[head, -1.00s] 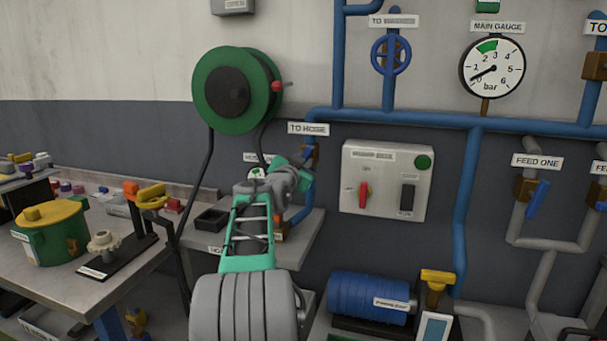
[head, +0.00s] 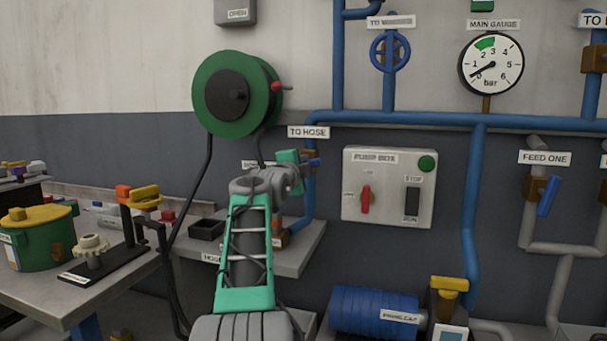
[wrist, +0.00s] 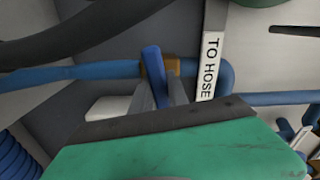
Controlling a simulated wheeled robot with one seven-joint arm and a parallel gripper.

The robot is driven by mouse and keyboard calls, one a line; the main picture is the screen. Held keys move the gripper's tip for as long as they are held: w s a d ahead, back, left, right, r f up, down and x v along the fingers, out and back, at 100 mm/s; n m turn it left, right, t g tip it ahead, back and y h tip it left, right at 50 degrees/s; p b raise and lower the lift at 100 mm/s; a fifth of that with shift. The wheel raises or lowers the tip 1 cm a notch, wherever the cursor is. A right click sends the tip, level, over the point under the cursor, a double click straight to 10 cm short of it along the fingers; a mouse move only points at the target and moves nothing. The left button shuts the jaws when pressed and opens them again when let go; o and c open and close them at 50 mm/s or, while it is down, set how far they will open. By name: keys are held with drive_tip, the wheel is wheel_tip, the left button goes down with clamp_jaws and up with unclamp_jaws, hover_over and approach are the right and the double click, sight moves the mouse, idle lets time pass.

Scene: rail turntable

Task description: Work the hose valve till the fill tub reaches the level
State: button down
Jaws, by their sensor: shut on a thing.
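The hose valve, with a brass body (head: 308,166) and a blue lever (head: 315,161), sits on the blue pipe below the TO HOSE label (head: 308,132). My gripper (head: 304,161) is at the valve, its green body just left of it. In the wrist view the two grey fingers (wrist: 160,94) are shut on the blue lever (wrist: 152,62), with the brass body (wrist: 158,72) just behind. I cannot make out the fill tub or its level; my arm covers part of the shelf below.
A shelf (head: 290,258) with a small black tray (head: 206,229) is below the valve. The pump box (head: 388,188) is to the right. The hose reel (head: 205,85) is above left, its black hose hanging down. The main gauge (head: 491,64) reads low. A cluttered bench (head: 60,300) is at left.

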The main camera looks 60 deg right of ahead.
drive_tip(key=shift+f+m+b, duration=0.1)
drive_tip(key=shift+m+b, duration=0.5)
drive_tip(key=shift+m, duration=0.5)
drive_tip(key=c, duration=1.3)
unclamp_jaws()
drive_tip(key=a, duration=0.5)
drive_tip(key=s+a+b, duration=0.1)
drive_tip(key=a, duration=0.1)
drive_tip(key=shift+a, duration=0.35)
drive_tip(key=shift+s, duration=0.1)
